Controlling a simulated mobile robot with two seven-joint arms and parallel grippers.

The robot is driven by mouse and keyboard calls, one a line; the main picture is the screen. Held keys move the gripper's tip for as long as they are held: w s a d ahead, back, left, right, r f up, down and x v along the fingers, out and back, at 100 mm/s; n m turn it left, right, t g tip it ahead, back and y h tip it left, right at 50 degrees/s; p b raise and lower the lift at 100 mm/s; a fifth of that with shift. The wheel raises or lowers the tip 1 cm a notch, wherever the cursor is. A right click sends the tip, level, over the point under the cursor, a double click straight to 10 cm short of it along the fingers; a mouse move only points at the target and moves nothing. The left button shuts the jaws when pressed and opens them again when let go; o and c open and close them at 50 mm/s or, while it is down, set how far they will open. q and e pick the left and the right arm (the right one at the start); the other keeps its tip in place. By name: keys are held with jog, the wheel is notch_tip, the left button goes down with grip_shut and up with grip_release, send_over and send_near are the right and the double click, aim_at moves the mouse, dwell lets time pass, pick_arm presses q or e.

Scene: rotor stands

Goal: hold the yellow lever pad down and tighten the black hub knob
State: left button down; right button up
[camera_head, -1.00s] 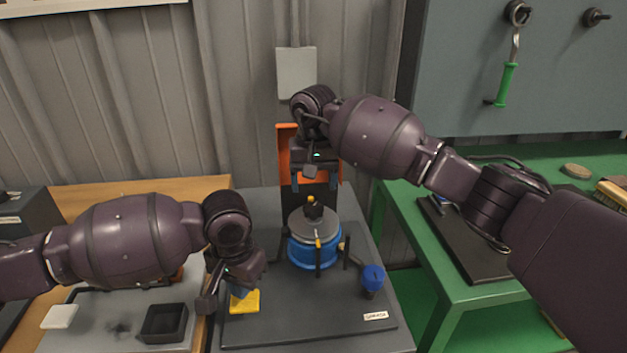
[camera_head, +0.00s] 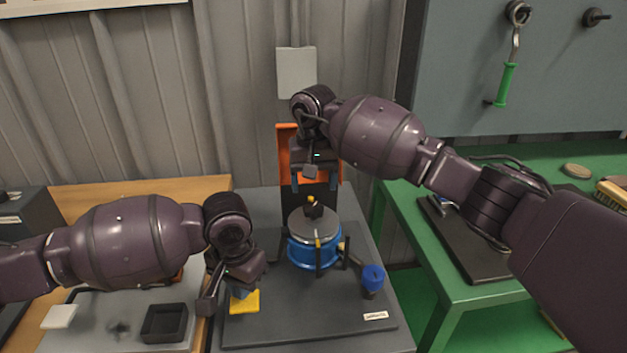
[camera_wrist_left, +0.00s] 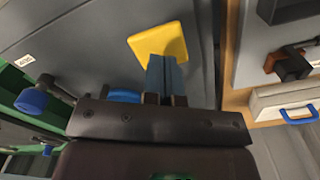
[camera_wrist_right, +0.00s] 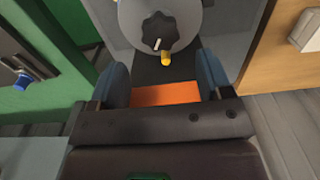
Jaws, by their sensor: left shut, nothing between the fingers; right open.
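The yellow lever pad (camera_head: 244,302) lies near the front left of the dark base plate. My left gripper (camera_head: 240,292) is shut and empty, its fingertips at the pad; in the left wrist view the closed blue fingers (camera_wrist_left: 164,68) overlap the edge of the yellow pad (camera_wrist_left: 157,42). I cannot tell whether they press on it. The black hub knob (camera_head: 314,210) sits on top of the grey disc over a blue drum (camera_head: 314,252). The lobed knob (camera_wrist_right: 158,32) shows clearly in the right wrist view. My right gripper (camera_head: 314,184) is open, behind and above the knob, apart from it.
An orange upright (camera_head: 284,145) stands behind the drum. Thin posts stand in front of the drum, and a blue-capped part (camera_head: 373,277) stands to its right. A black open box (camera_head: 164,323) is at left. A green bench (camera_head: 470,290) is at right.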

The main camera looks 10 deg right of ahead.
aim_at(245, 301)
pick_arm(q)
jog(key=shift+f, duration=2.4)
pick_arm(e)
jog(key=shift+f, duration=2.95)
